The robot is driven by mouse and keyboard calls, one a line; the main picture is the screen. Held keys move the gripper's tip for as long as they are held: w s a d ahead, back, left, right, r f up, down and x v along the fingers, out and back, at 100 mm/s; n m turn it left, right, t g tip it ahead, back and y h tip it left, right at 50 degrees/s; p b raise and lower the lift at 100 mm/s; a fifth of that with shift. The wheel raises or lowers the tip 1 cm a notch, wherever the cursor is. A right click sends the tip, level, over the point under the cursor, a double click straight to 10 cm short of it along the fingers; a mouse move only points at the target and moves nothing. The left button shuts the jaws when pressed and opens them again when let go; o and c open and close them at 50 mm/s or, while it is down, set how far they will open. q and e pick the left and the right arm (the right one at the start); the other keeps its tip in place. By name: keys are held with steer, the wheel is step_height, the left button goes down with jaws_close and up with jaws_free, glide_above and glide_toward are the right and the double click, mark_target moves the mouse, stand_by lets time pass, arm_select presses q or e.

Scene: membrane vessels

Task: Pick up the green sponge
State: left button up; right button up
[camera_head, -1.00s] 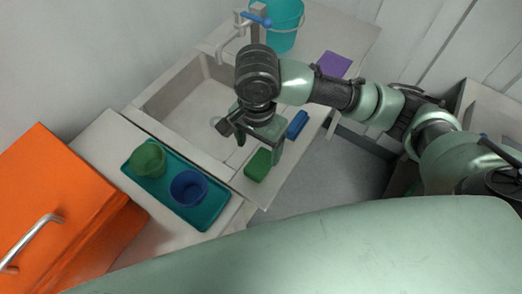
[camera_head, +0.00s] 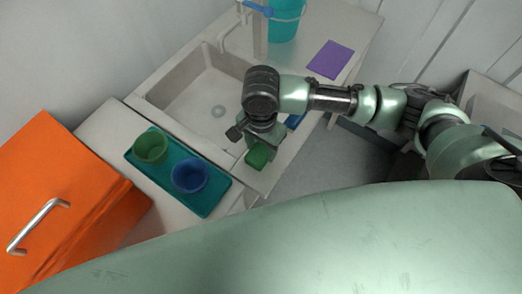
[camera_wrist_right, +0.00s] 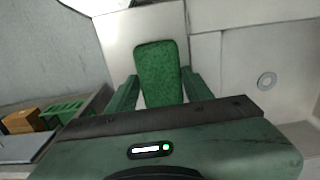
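The green sponge (camera_head: 258,158) lies on the counter near its front edge, right of the tray, partly hidden by my right gripper in the head view. In the right wrist view the sponge (camera_wrist_right: 158,72) lies lengthwise between the two fingers of my right gripper (camera_wrist_right: 160,92). The fingers are spread, one along each side of it, with little gap; touching cannot be told. In the head view my right gripper (camera_head: 258,147) is right above the sponge, pointing down. My left gripper is not in view.
A teal tray (camera_head: 211,203) holds a green cup (camera_head: 150,147) and a blue cup (camera_head: 189,176). A sink (camera_head: 205,95) lies behind. A blue item (camera_head: 297,121) is mostly hidden by my arm. A purple cloth (camera_head: 330,60) and a teal bucket (camera_head: 286,20) are farther back.

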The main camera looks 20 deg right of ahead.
mark_target(261, 150)
steer(key=c, duration=0.7)
steer(key=shift+r, duration=0.1)
step_height(261, 150, up, 20)
steer(key=shift+f+p, duration=0.1)
steer(key=shift+p, duration=0.4)
